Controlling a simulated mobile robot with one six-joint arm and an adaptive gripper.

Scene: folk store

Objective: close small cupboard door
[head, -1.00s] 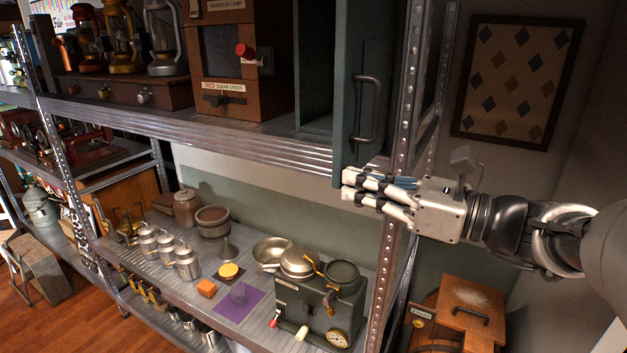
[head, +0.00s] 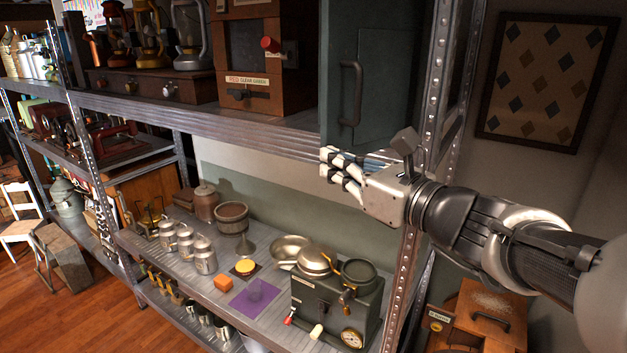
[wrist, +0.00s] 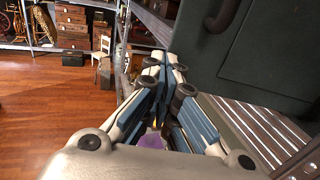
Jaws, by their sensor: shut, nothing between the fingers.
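A dark teal cupboard door (head: 378,70) is on the upper metal shelf, with a dark curved handle (head: 350,95) near its left side. I see no open gap at its left edge in the head view, but cannot tell if it is fully shut. In the wrist view the door (wrist: 262,60) fills the upper right. My gripper (head: 325,162) is shut and empty, just below the door's lower left corner, in front of the shelf edge. In the wrist view its fingertips (wrist: 165,65) are together, left of the door. Contact with the door is unclear.
A metal shelf post (head: 432,120) stands right of the door, behind my arm. A wooden lamp box (head: 262,60) is left of the cupboard. The lower shelf holds a dark stove (head: 335,305) with pans. Open wooden floor (head: 105,310) lies at the left.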

